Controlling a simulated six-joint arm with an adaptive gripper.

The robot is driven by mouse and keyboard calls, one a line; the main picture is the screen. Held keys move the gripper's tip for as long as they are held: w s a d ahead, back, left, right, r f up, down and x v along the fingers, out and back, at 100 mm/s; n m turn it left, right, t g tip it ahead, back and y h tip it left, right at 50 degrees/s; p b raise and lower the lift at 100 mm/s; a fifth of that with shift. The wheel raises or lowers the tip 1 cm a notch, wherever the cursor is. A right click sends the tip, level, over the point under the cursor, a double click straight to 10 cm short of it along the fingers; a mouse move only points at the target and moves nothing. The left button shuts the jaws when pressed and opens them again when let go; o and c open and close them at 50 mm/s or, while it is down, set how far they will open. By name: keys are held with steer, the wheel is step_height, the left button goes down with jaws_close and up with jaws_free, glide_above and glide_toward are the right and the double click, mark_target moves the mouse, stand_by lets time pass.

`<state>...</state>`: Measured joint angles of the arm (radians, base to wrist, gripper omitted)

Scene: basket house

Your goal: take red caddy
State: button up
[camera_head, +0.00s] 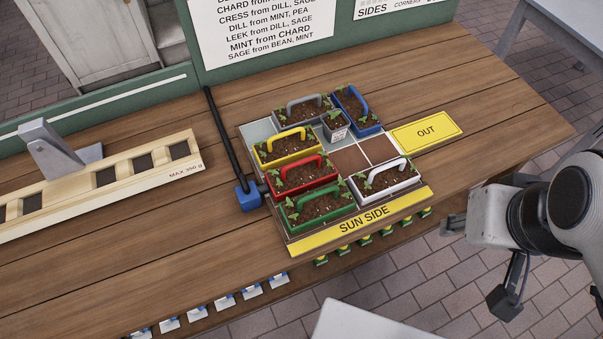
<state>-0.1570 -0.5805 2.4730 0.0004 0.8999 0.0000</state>
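The red caddy (308,187) is an open box of soil and seedlings with an arched red handle. It stands upright on the tray board, at its left side, between the yellow caddy (288,160) behind and the green caddy (322,219) in front. The three stand close together; I cannot tell whether they touch. My gripper (453,224) is at the right, beyond the table's front edge and well away from the red caddy. It is small and partly hidden by the wrist, so its opening is unclear.
A white caddy (388,187), grey caddy (302,110), blue caddy (356,108) and small grey pot (335,130) share the board. A blue block with a black bar (248,196) stands left. The yellow OUT pad (426,131) is clear. A wooden rack (120,182) lies left.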

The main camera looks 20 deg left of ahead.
steer(key=w+a+f+n+g, duration=0.1)
steer(key=w+a+f+n, duration=0.25)
steer(key=a, duration=0.25)
steer(key=w+a+f+n+g, duration=0.2)
steer(key=w+a+n, duration=0.15)
steer(key=a, duration=0.25)
steer(key=n+y, duration=0.1)
steer(key=n, duration=1.7)
glide_above(306, 159)
steer(key=s+d, duration=0.1)
step_height(306, 159, down, 7)
steer(key=shift+d+t, duration=0.15)
steer(key=shift+t, duration=0.15)
steer(key=shift+s+r, duration=0.1)
steer(key=shift+w+f, duration=0.2)
steer(key=shift+f, duration=1.1)
steer(key=shift+a, duration=0.2)
steer(key=shift+w+a+f, duration=0.15)
steer(key=shift+f, duration=0.7)
steer(key=shift+w+a+f, duration=0.1)
steer(key=shift+f, duration=0.7)
steer(key=shift+w+a+f, duration=0.15)
steer(key=shift+f, duration=0.7)
